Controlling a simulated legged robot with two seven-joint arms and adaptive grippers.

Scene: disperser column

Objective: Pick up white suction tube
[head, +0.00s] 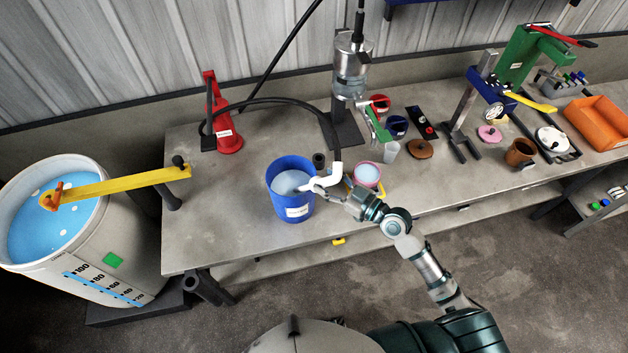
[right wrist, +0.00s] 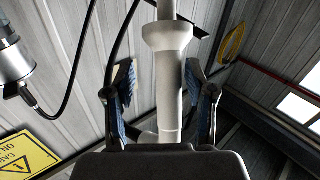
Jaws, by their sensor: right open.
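The white suction tube (head: 333,173) hangs on the end of a black hose and bends down toward the blue bucket (head: 291,205). My right gripper (head: 318,186) is at the tube, close to the bucket's rim. In the right wrist view the tube (right wrist: 170,75) stands upright between the two spread fingers of my right gripper (right wrist: 166,100). Gaps show on both sides of it, so the fingers look apart from the tube. The bucket holds pale contents. My left gripper is not in view.
A pink-rimmed cup (head: 367,174) stands just right of the bucket, behind my right arm. A large white tank (head: 105,240) with a yellow lever (head: 120,186) is at the left. A red pump-like stand (head: 228,138) is behind. The table's left front is clear.

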